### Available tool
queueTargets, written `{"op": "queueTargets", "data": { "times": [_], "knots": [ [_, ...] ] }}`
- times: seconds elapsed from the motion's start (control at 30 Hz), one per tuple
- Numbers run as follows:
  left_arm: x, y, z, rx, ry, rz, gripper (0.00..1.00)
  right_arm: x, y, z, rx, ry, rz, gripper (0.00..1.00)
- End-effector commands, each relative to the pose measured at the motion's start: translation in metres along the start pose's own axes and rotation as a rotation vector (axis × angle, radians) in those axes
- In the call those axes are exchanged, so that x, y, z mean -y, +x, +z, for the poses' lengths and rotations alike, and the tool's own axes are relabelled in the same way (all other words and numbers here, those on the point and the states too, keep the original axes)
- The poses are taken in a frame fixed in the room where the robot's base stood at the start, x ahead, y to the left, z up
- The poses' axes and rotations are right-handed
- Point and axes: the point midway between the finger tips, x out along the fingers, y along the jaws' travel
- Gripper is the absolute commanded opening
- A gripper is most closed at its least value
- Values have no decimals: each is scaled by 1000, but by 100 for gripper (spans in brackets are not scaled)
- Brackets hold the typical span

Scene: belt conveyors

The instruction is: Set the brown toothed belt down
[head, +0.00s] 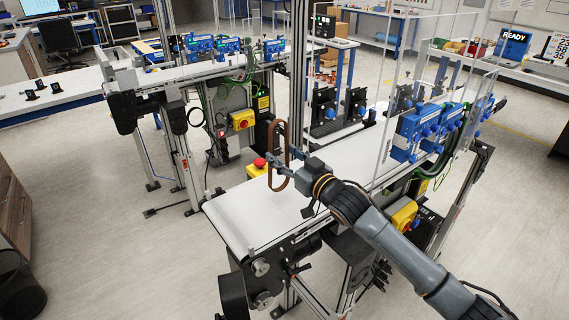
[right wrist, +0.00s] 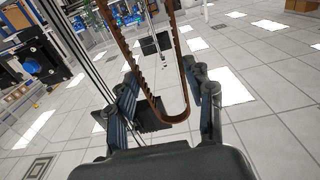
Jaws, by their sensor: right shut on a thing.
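The brown toothed belt (head: 271,150) is an elongated closed loop hanging upright above the near belt conveyor (head: 240,215). My right gripper (head: 283,170) is shut on it, with the arm reaching in from the lower right. In the right wrist view the belt (right wrist: 182,112) shows its teeth on the inner side and runs between the fingers of the gripper (right wrist: 162,92). Its upper end leaves that picture at the top. My left gripper is in neither view.
The near conveyor's white surface is clear around the belt. Blue sensor units (head: 410,135) and clear panels stand along its right side. A red emergency button (head: 260,162) on a yellow box sits beside its left edge. A second conveyor (head: 180,72) stands behind at left.

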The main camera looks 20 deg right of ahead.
Motion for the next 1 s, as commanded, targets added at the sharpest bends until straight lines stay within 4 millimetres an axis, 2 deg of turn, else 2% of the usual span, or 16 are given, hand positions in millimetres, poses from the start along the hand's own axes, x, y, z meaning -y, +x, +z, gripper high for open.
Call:
{"op": "queueTargets", "data": {
  "times": [0.03,0.2,0.57,0.6,0.7,1.0],
  "knots": [
    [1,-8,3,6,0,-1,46,1,0,7,6,3,0,23],
    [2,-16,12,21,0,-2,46,1,-1,26,2,2,0,23],
    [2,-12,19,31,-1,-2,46,1,-1,32,1,1,0,23],
    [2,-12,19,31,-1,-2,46,1,-1,32,1,1,0,54],
    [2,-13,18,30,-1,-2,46,1,-1,32,1,1,0,75],
    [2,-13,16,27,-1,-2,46,1,-1,31,1,1,0,75]
  ]
}}
